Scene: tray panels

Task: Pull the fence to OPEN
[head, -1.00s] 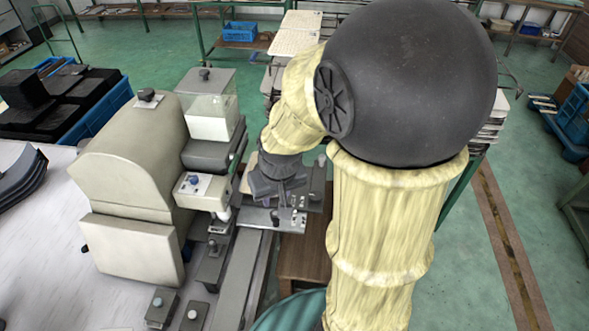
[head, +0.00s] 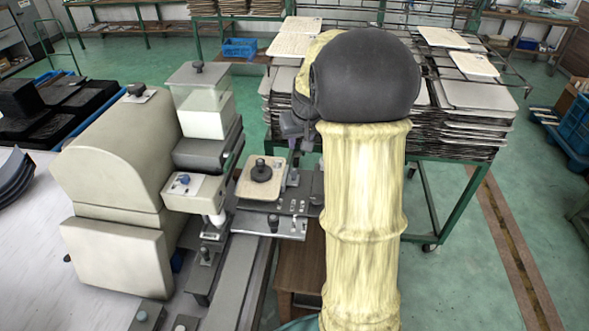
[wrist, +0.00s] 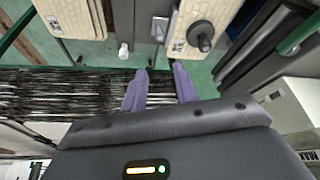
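A grey metal plate (head: 272,224) with small knobs and pale labels sits at the front of the machine table. A tan square panel (head: 262,183) with a dark round knob (head: 261,171) lies behind it; it also shows in the wrist view (wrist: 203,12). A narrow upright grey piece (head: 292,178) stands at the panel's right edge and may be the fence; I cannot tell its setting, and no OPEN mark is readable. My gripper (wrist: 160,84) is open and empty, its purple fingers apart. In the head view it (head: 297,128) is above and behind the panel, partly hidden by my arm.
Stacks of trays (head: 465,125) on a green rack stand behind my arm. A brown wooden stand (head: 300,262) is below the plate.

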